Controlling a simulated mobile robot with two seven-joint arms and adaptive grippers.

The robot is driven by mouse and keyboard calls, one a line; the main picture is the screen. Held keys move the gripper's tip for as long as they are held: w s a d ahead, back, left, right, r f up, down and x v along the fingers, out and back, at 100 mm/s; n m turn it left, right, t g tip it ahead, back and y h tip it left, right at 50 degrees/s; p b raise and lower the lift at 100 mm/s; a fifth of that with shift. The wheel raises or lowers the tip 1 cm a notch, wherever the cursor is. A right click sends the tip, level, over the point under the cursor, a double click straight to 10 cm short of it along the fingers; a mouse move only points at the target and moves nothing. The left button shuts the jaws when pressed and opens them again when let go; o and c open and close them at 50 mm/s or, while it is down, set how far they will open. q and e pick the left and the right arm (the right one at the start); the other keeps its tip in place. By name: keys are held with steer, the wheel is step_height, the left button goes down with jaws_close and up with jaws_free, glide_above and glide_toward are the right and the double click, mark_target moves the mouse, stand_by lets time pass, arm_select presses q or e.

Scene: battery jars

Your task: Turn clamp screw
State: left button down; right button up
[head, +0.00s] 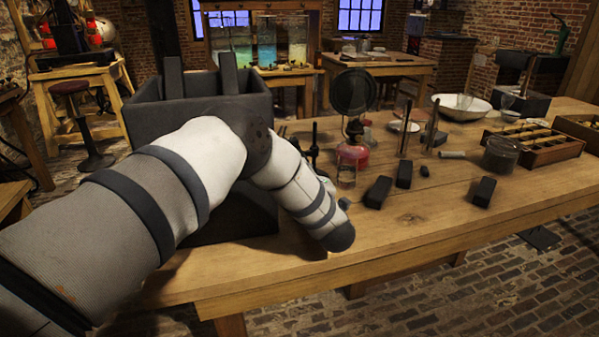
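A large dark box-shaped jar (140,125) stands on the left part of the table, with two upright grey plates rising from its open top. My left arm comes in from the lower left, crosses in front of the jar and bends down to the right. It covers much of the jar's front. I cannot make out the fingers of my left gripper; the arm hides the space behind it. My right gripper is not in view. I cannot make out a clamp screw. A dark upright piece (314,137) shows just behind my arm, too small and covered to identify.
Several dark blocks, such as one at the right (484,191), lie on the wooden table (420,240). A flask with pink liquid (353,155), a round dark disc (354,92), a white bowl (462,107) and a wooden tray (545,155) stand farther back.

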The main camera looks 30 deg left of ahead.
arm_select(q)
steer(key=m, duration=0.4)
steer(key=shift+m, duration=2.1)
steer(key=c, duration=1.2)
jaws_free()
steer(key=v, duration=1.2)
steer(key=shift+r, duration=0.1)
